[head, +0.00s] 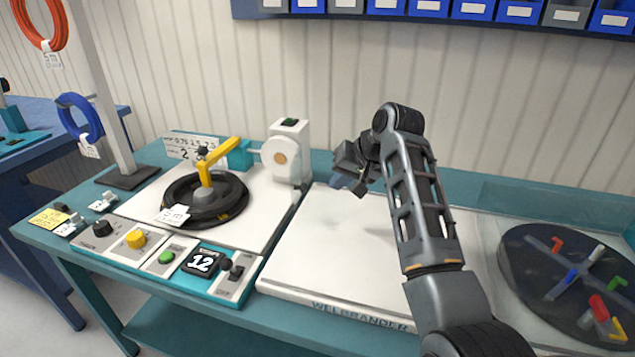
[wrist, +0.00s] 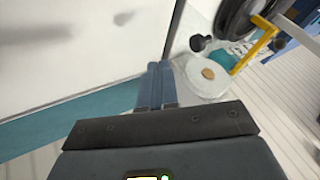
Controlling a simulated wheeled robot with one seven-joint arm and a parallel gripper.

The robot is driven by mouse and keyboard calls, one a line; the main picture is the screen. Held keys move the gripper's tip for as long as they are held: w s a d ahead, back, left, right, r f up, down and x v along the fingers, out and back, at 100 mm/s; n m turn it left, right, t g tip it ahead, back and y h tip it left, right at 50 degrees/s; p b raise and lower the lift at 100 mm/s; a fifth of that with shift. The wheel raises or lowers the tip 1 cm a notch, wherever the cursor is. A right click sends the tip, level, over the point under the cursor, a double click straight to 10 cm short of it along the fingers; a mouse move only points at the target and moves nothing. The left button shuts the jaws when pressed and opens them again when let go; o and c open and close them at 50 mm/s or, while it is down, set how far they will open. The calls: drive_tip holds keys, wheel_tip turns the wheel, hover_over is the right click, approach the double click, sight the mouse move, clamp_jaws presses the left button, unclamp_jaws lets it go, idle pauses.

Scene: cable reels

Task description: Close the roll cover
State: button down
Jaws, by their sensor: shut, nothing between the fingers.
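A broad white panel (head: 345,250), which appears to be the roll cover, lies flat across the middle of the bench. Its front edge carries dark lettering. My gripper (head: 339,182) hangs above the panel's far left part, near the back of the bench, shut and empty. In the wrist view my gripper's blue-grey fingers (wrist: 157,86) are together, with the white surface (wrist: 75,55) to their left. I cannot tell whether the fingers touch the panel. My forearm hides part of its right side.
A black cable coil (head: 232,208) with a yellow arm (head: 219,155) sits at left, beside a white post unit (head: 289,153). Knobs and a display (head: 202,262) line the front left. A dark round disc (head: 540,265) with coloured pieces is at right. Blue bins (head: 428,7) hang above.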

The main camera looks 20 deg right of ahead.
drive_tip(key=shift+w+a+f+p, duration=0.15)
drive_tip(key=shift+w+a+f, duration=0.2)
drive_tip(key=shift+w+a, duration=0.25)
drive_tip(key=shift+w+a+f+p, duration=0.15)
drive_tip(key=shift+w+a+f, duration=0.25)
drive_tip(key=shift+a, duration=0.4)
drive_tip(key=shift+w+a+f+p, duration=0.15)
drive_tip(key=shift+w+a+f, duration=0.15)
drive_tip(key=shift+w+a, duration=0.35)
drive_tip(key=shift+s, duration=0.1)
drive_tip(key=shift+a, duration=0.2)
